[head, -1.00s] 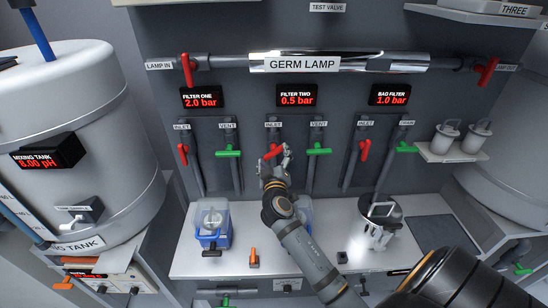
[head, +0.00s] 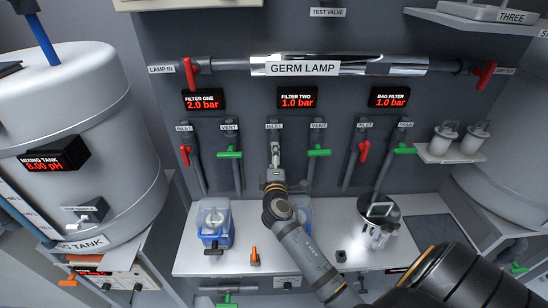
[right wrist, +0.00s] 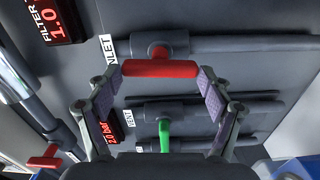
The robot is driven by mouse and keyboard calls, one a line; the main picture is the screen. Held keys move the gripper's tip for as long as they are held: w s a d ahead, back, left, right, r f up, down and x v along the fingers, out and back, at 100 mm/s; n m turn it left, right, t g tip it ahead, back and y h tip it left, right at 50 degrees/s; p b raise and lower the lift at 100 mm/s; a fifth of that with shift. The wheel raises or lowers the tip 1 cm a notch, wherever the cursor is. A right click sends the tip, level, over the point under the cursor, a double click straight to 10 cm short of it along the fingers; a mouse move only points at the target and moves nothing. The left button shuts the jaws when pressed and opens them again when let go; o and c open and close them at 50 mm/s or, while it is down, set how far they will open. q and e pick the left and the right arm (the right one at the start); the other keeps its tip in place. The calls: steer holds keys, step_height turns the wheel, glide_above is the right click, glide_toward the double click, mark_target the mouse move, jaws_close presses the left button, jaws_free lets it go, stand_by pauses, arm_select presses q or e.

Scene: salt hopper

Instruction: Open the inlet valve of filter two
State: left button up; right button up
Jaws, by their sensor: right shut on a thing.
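The filter two inlet valve has a red handle (right wrist: 160,68), seen in the right wrist view just below the INLET label. The handle lies in line with its pipe (right wrist: 250,45). My right gripper (right wrist: 160,78) is shut on this handle, a finger at each end. In the head view my right gripper (head: 275,150) covers the valve below its INLET label (head: 274,126), so the handle is hidden there. The filter two display (head: 297,98) reads 1.0 bar. My left gripper is in neither view.
The green filter two vent handle (head: 319,153) is close on the right and the green filter one vent handle (head: 229,154) on the left; both lie crosswise. Below, the bench holds a blue-based container (head: 214,224) and a metal pot (head: 379,216).

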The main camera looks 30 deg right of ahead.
steer(key=shift+n, duration=0.6)
steer(key=o, duration=1.1)
steer(key=v, duration=0.7)
steer(key=shift+a, duration=0.15)
steer(key=shift+s, duration=0.15)
steer(key=shift+s, duration=0.1)
